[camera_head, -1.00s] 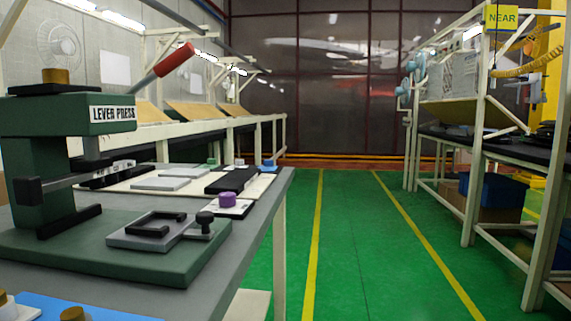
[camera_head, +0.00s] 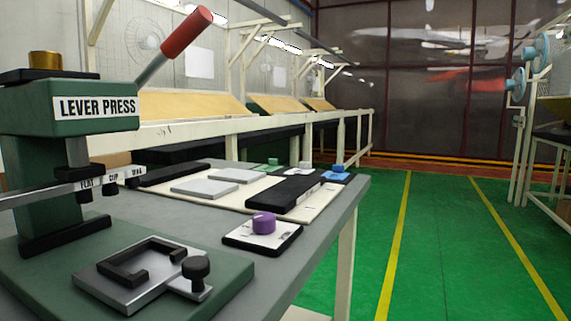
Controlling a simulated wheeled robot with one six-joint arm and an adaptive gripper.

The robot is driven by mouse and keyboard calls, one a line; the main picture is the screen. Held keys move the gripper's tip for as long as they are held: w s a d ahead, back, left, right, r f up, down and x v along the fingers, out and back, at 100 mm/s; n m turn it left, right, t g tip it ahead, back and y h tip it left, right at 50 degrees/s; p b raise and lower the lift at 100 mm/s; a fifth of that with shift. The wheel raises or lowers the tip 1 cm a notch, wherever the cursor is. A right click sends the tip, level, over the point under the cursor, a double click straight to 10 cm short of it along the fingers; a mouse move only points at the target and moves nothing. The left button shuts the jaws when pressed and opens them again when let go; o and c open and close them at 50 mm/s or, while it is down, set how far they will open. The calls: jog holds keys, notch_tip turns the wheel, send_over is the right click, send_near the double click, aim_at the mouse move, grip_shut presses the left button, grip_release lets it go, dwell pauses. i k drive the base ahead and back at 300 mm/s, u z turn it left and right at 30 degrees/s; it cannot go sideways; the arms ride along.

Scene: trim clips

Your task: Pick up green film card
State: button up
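A small green card (camera_head: 271,166) with a green knob on it lies far back on the grey table (camera_head: 208,278). It looks like the green film card, but it is small and partly behind other items. A white-knobbed piece (camera_head: 303,168) and a blue card (camera_head: 335,174) sit to its right. My gripper is not in view.
A green lever press (camera_head: 40,150) with a red handle stands at the left. A cream board (camera_head: 225,196) carries grey plates and a black block. Open green floor (camera_head: 375,240) lies right of the table.

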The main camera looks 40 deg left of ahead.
aim_at(273, 166)
jog(key=z, duration=0.05)
jog(key=i, duration=2.95)
jog(key=u, duration=3.9)
